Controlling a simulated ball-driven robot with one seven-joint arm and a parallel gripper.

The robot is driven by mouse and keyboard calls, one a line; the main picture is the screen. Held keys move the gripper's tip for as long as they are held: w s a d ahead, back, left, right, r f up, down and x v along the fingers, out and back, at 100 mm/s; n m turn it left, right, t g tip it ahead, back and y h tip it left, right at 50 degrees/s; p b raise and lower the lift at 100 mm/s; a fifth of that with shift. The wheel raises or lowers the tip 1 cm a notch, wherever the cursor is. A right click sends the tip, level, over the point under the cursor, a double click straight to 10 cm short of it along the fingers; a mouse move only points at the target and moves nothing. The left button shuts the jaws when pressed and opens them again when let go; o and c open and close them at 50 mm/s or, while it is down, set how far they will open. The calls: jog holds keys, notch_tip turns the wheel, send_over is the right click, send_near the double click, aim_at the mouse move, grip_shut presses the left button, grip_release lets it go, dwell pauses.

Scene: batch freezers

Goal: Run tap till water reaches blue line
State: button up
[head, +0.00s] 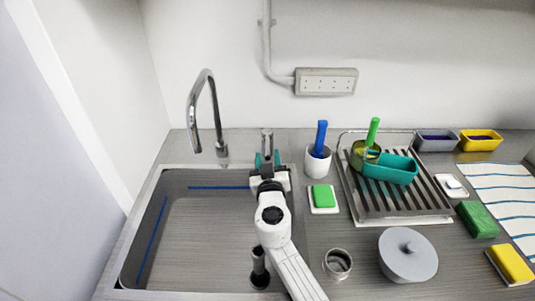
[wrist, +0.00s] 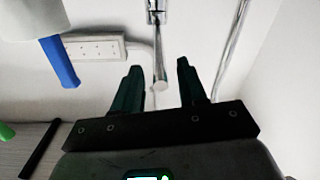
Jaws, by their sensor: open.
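The tall chrome tap spout (head: 207,105) arches over the left part of the sink (head: 140,225); no stream shows below its outlet. A blue line (head: 218,187) runs along the sink's back wall and another stretch (head: 152,238) along its left wall. I cannot make out a water surface. The tap's lever (head: 267,138) stands right of the spout, behind my gripper (head: 267,159). The spout (wrist: 230,50) rises at right there.
A dark standpipe (head: 259,268) stands in the sink beside my arm. Right of the sink are a white cup (head: 317,164) with a blue-handled tool (head: 321,136), a green sponge (head: 323,195), a metal ring (head: 338,263), a grey lid (head: 408,260) and a drying rack (head: 400,207).

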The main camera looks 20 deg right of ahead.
jog(key=shift+x, duration=0.9)
grip_shut()
